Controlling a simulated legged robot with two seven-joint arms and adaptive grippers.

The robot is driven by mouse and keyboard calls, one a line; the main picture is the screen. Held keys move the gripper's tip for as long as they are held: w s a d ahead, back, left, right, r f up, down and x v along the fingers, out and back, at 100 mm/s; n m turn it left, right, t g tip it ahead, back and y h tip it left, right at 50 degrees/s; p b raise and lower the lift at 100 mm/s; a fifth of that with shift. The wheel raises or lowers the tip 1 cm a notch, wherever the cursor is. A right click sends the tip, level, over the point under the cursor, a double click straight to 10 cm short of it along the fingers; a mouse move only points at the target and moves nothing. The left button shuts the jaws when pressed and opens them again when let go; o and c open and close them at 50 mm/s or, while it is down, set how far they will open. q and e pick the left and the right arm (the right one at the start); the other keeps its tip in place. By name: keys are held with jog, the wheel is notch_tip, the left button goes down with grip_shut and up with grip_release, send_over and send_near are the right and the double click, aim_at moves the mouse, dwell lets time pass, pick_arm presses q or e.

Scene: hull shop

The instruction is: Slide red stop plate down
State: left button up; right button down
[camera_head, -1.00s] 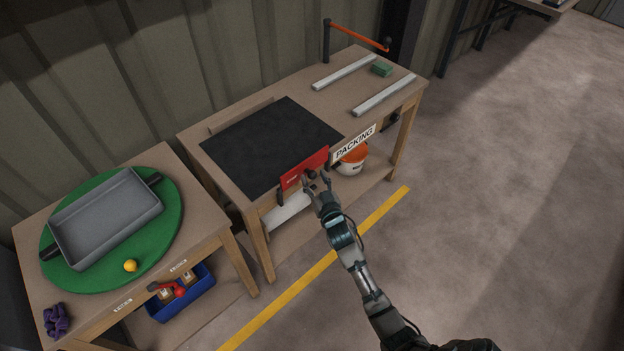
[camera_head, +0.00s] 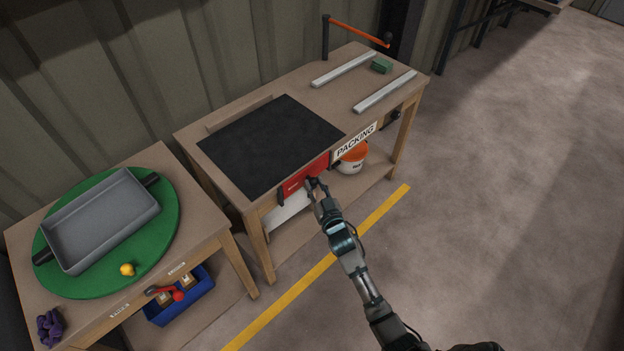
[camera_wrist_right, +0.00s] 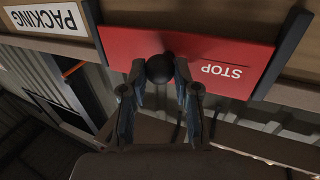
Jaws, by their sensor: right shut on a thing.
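The red stop plate (camera_head: 303,179) sits between dark guides at the front edge of the packing table, its top about level with the tabletop. In the right wrist view the plate (camera_wrist_right: 215,62) shows the word STOP upside down and a round black knob (camera_wrist_right: 160,69). My right gripper (camera_head: 314,184) is at the plate's front. In the wrist view its two fingers (camera_wrist_right: 160,88) are closed around the knob, one on each side. My left gripper is not in view.
The packing table (camera_head: 230,111) carries a black mat (camera_head: 270,143) and two pale rails. A white bucket with an orange lid (camera_head: 352,158) stands on the shelf below, right of the plate. A side table with a grey tray (camera_head: 103,222) is at left. The floor at right is clear.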

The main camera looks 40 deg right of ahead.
jog(key=shift+f, duration=0.55)
jog(key=c, duration=0.9)
grip_release()
jog(key=shift+f, duration=0.1)
jog(key=v, duration=1.2)
